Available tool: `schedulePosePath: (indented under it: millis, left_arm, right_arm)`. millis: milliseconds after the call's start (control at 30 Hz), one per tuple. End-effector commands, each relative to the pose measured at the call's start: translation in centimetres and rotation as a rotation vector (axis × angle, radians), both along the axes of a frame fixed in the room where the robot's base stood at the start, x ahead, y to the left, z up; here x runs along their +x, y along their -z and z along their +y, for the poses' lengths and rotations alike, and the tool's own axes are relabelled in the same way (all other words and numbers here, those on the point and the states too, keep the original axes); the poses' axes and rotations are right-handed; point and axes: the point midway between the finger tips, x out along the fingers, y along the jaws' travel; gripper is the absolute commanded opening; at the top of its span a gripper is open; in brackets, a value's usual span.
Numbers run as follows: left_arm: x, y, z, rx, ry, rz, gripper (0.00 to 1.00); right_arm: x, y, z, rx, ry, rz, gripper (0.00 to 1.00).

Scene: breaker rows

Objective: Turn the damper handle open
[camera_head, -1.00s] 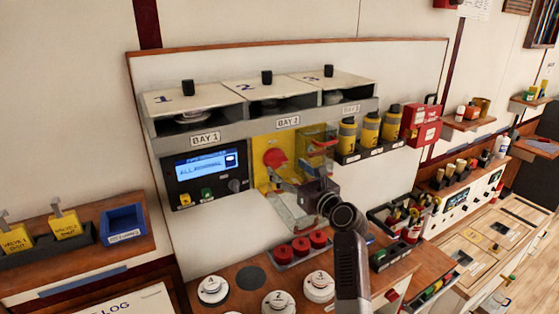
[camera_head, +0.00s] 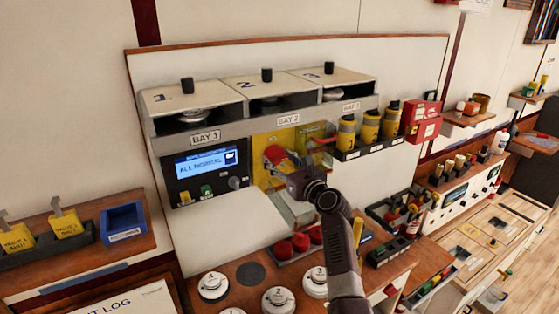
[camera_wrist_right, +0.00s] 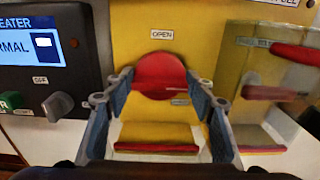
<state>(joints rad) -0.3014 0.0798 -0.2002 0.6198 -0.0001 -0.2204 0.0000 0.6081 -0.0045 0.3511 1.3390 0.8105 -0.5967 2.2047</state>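A red round handle (camera_wrist_right: 160,76) sits on a yellow panel (camera_wrist_right: 210,22), under a label reading OPEN. A second small label lies near its lower right edge. In the head view the red handle (camera_head: 274,154) is partly covered by my right gripper (camera_head: 278,164). In the wrist view the two fingers of my right gripper (camera_wrist_right: 160,78) are spread, one at each side of the red handle. I cannot tell whether the fingertips touch it. My left gripper is not in view.
A clear yellowish cover with red bars (camera_wrist_right: 275,90) stands close at the right of the gripper. A dark heater panel (camera_wrist_right: 60,75) with a screen and knob is at the left. A yellow ledge with a red edge (camera_wrist_right: 156,138) is below.

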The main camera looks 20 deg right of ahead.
Motion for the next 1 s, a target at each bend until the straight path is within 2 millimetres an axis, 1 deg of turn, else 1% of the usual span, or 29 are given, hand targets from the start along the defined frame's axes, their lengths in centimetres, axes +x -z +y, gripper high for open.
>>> schedulePosePath:
  millis: [33,167,200,367,567,767,1000]
  left_arm:
    - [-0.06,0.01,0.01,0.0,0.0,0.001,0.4]
    - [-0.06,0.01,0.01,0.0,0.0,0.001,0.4]
    - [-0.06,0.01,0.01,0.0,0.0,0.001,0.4]
    - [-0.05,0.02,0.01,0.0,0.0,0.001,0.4]
    - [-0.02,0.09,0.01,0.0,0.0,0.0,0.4]
    - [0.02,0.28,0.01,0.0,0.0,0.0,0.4]
    - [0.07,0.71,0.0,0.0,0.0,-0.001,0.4]
  right_arm:
    - [-0.01,0.01,0.01,0.0,0.0,0.0,0.41]
    - [-0.01,0.01,0.01,0.0,0.0,0.0,0.27]
    - [-0.01,0.01,0.01,0.0,0.0,0.0,0.26]
    - [-0.02,0.01,0.01,-0.01,0.0,-0.001,0.26]
    - [-0.02,0.01,0.01,-0.072,0.001,-0.011,0.26]
    - [-0.02,0.02,0.07,-0.208,0.001,-0.03,0.26]
    - [-0.03,0.11,0.16,-0.429,0.0,-0.061,0.26]
